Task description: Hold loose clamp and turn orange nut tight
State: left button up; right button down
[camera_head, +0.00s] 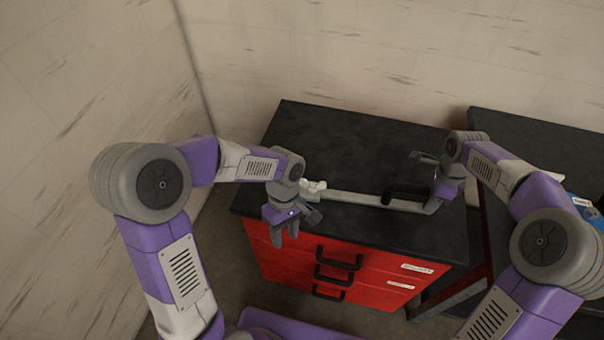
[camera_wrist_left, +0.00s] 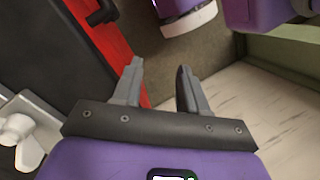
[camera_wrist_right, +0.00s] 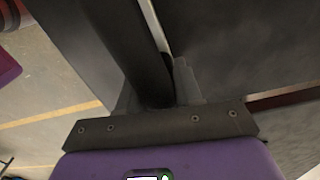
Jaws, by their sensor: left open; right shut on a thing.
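A long grey bar-shaped clamp (camera_head: 352,198) lies along the front part of the black cabinet top. A pale, wing-shaped piece (camera_head: 313,186) is at its left end; the left wrist view also shows this piece (camera_wrist_left: 16,130) at the left edge. I make out no orange nut in any view. My left gripper (camera_head: 294,226) is open and empty, beside the clamp's left end and over the cabinet's front left edge. My right gripper (camera_head: 432,190) is at the clamp's right end, shut on a dark round handle (camera_wrist_right: 138,55), seen close up in the right wrist view.
The red cabinet (camera_head: 385,283) has a black top (camera_head: 325,135) and several drawers with black handles. A black arched handle-like part (camera_head: 402,192) stands by the bar. A dark table (camera_head: 545,140) with a blue object (camera_head: 582,201) is at right. The cabinet top's back is clear.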

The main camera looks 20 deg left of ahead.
pick_arm(q)
jog(key=w+a+r+n+t, duration=0.1)
jog(key=w+a+r+t, duration=0.1)
jog(key=w+r, duration=0.55)
jog(key=w+a+r+n+t, duration=0.1)
jog(key=w+a+r+n, duration=0.15)
jog(key=w+r, duration=0.5)
jog(key=shift+m+y, duration=0.3)
jog(key=shift+m, duration=0.05)
notch_tip(320, 180, down, 12)
jog(key=shift+c, duration=0.2)
